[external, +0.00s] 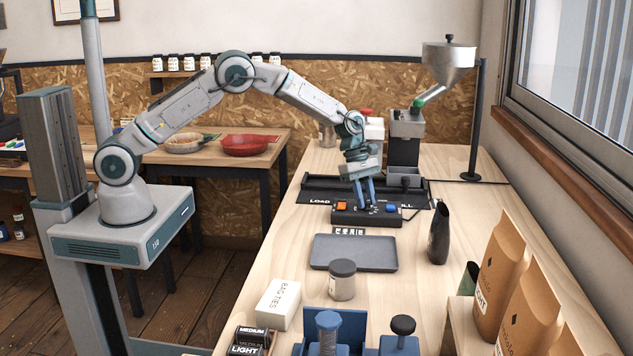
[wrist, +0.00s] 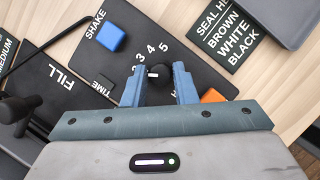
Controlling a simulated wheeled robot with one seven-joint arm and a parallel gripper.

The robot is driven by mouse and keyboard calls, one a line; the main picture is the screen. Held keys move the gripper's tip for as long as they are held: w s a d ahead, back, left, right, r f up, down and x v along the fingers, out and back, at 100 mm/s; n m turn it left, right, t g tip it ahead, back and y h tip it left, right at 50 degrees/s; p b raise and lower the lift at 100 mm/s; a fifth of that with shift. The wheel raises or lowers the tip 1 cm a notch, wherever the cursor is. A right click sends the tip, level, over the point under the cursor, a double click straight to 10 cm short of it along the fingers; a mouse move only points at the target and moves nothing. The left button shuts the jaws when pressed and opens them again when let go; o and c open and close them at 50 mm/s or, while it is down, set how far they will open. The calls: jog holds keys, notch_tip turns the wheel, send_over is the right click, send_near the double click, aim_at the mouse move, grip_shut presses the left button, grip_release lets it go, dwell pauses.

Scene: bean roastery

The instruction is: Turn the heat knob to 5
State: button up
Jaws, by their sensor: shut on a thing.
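The black control box (external: 350,217) stands on the counter, and its top fills the middle of the wrist view (wrist: 190,68). The dark heat knob (wrist: 159,72) sits between my two blue fingers, beside the printed numbers 3, 4 and 5. A small white mark shows on the knob; which number it points to is unclear. My gripper (wrist: 159,86) points down and is shut on the knob. In the external view my gripper (external: 369,204) hides most of the knob. Part of the printing near the fingers is covered.
The box also carries a blue switch (wrist: 111,38) beside SHAKE and an orange switch (wrist: 212,96) near my right finger. A grey tray (external: 353,254) and a lidded jar (external: 342,280) lie in front. A dark bottle (external: 439,233) stands to the right. A hopper machine (external: 405,138) stands behind.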

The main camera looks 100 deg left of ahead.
jog(key=m, duration=0.2)
jog(key=m+g+h, duration=0.1)
jog(key=m, duration=0.1)
jog(key=shift+w+m+g, duration=0.15)
jog(key=shift+m+g, duration=0.15)
jog(key=m+g+p, duration=0.1)
jog(key=m, duration=0.2)
jog(key=shift+w+a+m, duration=0.1)
jog(key=shift+m, duration=0.2)
jog(key=m+g+p, duration=0.1)
jog(key=m+g, duration=0.1)
jog(key=m, duration=0.2)
jog(key=shift+w+m, duration=0.1)
jog(key=shift+m, duration=0.2)
jog(key=shift+m+g+y+p, duration=0.45)
jog(key=shift+m+p, duration=0.3)
jog(key=shift+m, duration=0.45)
jog(key=shift+m+g, duration=0.25)
jog(key=shift+m, duration=0.25)
jog(key=o, duration=1)
